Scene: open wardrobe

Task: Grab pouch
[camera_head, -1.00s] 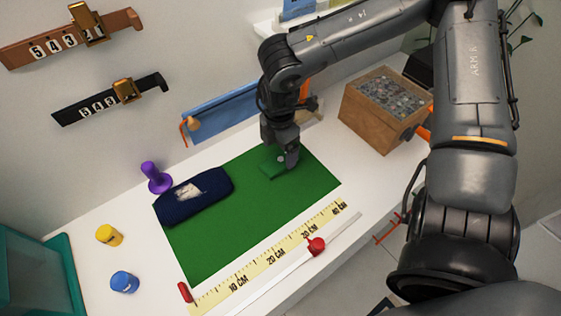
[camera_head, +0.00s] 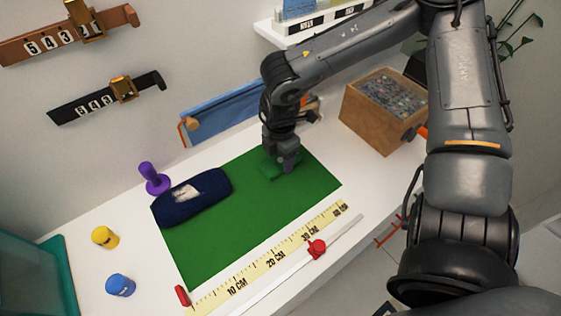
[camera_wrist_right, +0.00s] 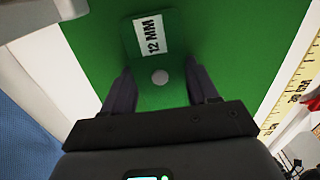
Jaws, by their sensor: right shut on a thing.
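A small green pouch (camera_wrist_right: 163,95) with a round grey button and a white "12 MM" label lies between the fingers of my right gripper (camera_wrist_right: 162,82) in the right wrist view. In the head view the green pouch (camera_head: 270,170) shows at the upper right part of the green mat (camera_head: 230,230), partly hidden by my right gripper (camera_head: 285,165). The right gripper is shut on it, at or just above the mat; the exact height is hard to tell. My left gripper is not in view.
A navy zip case (camera_head: 195,197) lies on the mat's left side. A purple stamp (camera_head: 152,178), yellow pot (camera_head: 105,237) and blue pot (camera_head: 120,285) stand left. A yellow ruler (camera_head: 275,262) runs along the front. A wooden box (camera_head: 378,120) stands right.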

